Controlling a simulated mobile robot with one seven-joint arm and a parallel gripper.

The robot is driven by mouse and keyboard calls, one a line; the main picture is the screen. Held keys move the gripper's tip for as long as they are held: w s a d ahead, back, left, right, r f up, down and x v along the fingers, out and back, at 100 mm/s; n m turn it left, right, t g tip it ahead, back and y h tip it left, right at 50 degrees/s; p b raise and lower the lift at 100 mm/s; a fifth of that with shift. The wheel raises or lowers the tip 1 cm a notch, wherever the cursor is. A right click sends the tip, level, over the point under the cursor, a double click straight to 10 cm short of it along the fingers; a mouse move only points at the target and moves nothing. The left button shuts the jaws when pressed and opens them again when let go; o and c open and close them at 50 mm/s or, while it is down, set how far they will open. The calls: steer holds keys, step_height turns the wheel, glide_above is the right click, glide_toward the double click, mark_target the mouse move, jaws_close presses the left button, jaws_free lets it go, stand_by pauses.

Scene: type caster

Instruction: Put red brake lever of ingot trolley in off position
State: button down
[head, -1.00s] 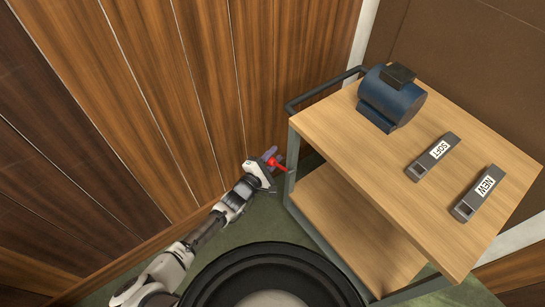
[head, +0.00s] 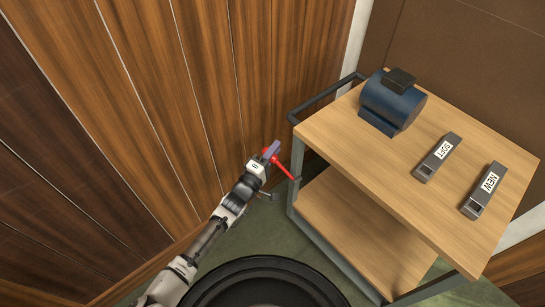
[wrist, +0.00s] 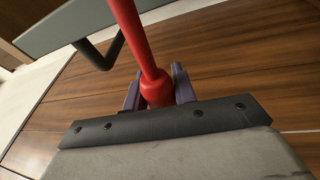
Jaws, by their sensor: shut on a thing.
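The red brake lever (head: 282,168) sticks out from the left frame post of the trolley, toward the wooden wall. In the wrist view the lever (wrist: 139,38) runs down from the top, and its thicker end knob sits between the purple fingers. My gripper (head: 271,151) is shut on that end of the lever, with a finger on each side of it. The trolley (head: 342,128) has a wooden top, a lower shelf and a grey metal frame. Part of the lever's end is hidden by the fingers in the head view.
A blue motor-like device (head: 391,101) and two grey ingots, one marked SOFT (head: 438,157) and one marked NEW (head: 484,190), lie on the trolley top. The dark handle (head: 325,98) juts out at the trolley's back left. Wood panelling (head: 150,110) stands close on the left.

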steer(key=shift+s+d+r+m+g+h+p, duration=0.1)
steer(key=shift+s+d+r+m+h+p, duration=0.15)
steer(key=shift+r+m, duration=0.6)
steer(key=shift+s+r+m+g+h+p, duration=0.15)
steer(key=shift+r+m+h, duration=0.35)
steer(key=shift+m, duration=0.6)
steer(key=shift+s+d+r+m+g+h+p, duration=0.1)
steer(key=shift+s+d+r+m+h+p, duration=0.1)
steer(key=shift+r+m, duration=0.7)
steer(key=c, duration=1.1)
jaws_free()
steer(key=shift+s, duration=0.1)
steer(key=v, duration=1.3)
steer(key=shift+s+a+f, duration=0.2)
steer(key=shift+s, duration=0.05)
